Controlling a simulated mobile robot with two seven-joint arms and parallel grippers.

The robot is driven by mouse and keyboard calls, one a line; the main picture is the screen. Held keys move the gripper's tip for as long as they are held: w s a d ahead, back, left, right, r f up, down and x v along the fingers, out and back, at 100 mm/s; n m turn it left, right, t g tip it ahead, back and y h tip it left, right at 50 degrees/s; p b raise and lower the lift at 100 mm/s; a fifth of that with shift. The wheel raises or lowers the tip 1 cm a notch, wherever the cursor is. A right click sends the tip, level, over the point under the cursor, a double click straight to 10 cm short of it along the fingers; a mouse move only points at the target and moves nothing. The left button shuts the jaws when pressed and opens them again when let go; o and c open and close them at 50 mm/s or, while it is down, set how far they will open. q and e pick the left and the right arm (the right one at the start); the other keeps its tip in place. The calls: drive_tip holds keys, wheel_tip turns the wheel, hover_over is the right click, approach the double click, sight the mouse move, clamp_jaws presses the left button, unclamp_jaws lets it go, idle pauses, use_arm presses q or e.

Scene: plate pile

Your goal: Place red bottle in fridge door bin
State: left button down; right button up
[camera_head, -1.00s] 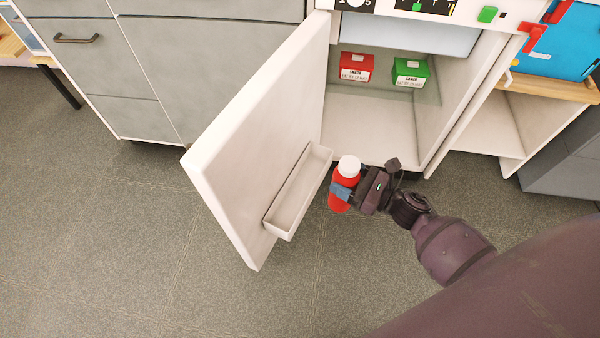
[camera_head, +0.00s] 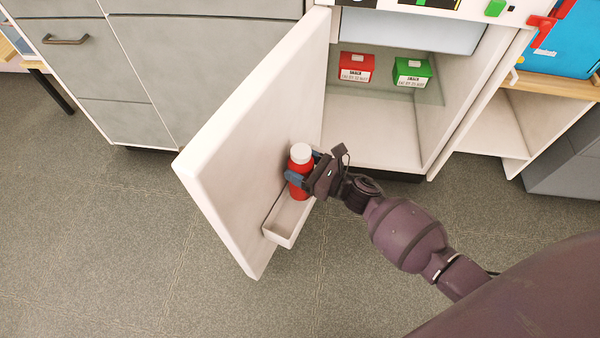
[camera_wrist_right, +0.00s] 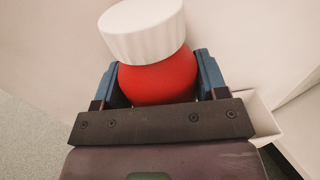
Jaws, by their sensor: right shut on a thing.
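The red bottle (camera_head: 299,172) with a white cap stands upright between the fingers of my right gripper (camera_head: 299,181), which is shut on it. In the head view it overlaps the far part of the white door bin (camera_head: 284,236) on the inner face of the open fridge door (camera_head: 235,150). Whether its base touches the bin floor is hidden. In the right wrist view the bottle (camera_wrist_right: 158,80) is between the blue fingers, and a bin edge (camera_wrist_right: 262,118) shows at the right. My left gripper is not in view.
The open fridge (camera_head: 385,130) holds a red box (camera_head: 357,68) and a green box (camera_head: 412,72) on a glass shelf. Grey drawers (camera_head: 200,70) stand behind the door. A wooden-topped shelf (camera_head: 560,85) is at the right. The floor in front is clear.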

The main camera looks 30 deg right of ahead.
drive_tip(key=shift+f+b, duration=0.65)
drive_tip(key=shift+f, duration=1.3)
drive_tip(key=o, duration=1.6)
drive_tip(key=shift+c, duration=0.2)
drive_tip(key=shift+s+d, duration=0.1)
drive_tip(key=shift+s, duration=0.05)
drive_tip(key=p+v, duration=0.2)
drive_tip(key=v, duration=0.9)
drive_tip(key=shift+s+d, duration=0.2)
drive_tip(key=shift+s, duration=0.1)
